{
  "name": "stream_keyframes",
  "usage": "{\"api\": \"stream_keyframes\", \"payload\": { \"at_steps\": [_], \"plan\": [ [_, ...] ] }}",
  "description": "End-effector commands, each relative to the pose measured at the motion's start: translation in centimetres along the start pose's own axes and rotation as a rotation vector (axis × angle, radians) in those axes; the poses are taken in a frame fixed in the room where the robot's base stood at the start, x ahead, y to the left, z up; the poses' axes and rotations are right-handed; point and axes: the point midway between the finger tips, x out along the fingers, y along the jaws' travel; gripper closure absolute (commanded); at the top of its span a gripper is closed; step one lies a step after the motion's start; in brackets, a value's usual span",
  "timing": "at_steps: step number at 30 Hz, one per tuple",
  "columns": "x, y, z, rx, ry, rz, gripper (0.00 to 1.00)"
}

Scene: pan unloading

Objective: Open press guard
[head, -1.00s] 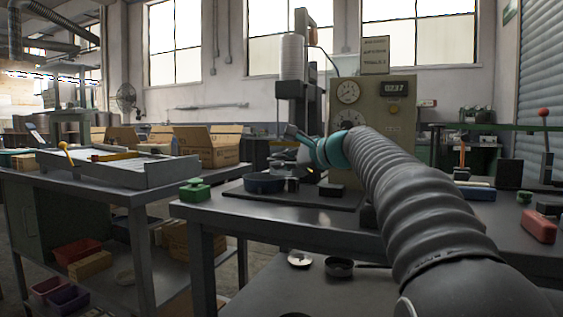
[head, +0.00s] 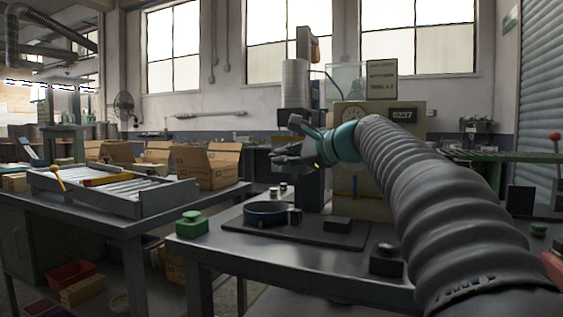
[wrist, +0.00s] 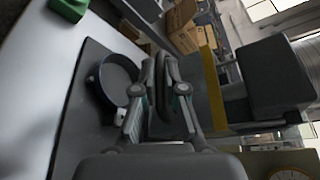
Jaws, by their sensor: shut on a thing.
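The press (head: 312,190) stands at the back of the middle table, with a dark column and a beige control box. A clear panel (head: 345,85), seemingly the press guard, shows above and behind my arm. My gripper (head: 288,157) is in front of the press, above the pan. In the wrist view my gripper (wrist: 163,88) has its fingers close together around a dark curved bar, seemingly the guard's handle. How the bar joins the panel is hidden. The dark blue pan (head: 265,213) sits on a black mat below; it also shows in the wrist view (wrist: 118,72).
A green button box (head: 191,224) stands at the table's left corner. A roller tray (head: 125,190) and cardboard boxes (head: 210,165) are on the left table. Small dark blocks (head: 386,262) lie near my arm. The mat's front is bare.

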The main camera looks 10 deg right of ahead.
Motion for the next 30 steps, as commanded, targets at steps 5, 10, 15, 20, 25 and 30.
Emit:
{"api": "stream_keyframes", "payload": {
  "at_steps": [5,10,15,20,25,30],
  "plan": [
    [0.0,0.0,0.0,-0.001,0.001,-0.002,1.00],
    [0.1,0.0,0.0,-0.001,0.001,-0.001,0.73],
    [0.1,0.1,0.1,-0.001,-0.001,0.000,0.65],
    [0.1,0.1,0.1,0.000,-0.001,0.001,0.65],
    [-1.3,0.0,-0.1,0.000,0.002,-0.002,0.65],
    [-4.4,-0.1,-0.1,0.001,0.004,-0.003,0.65]
  ]
}}
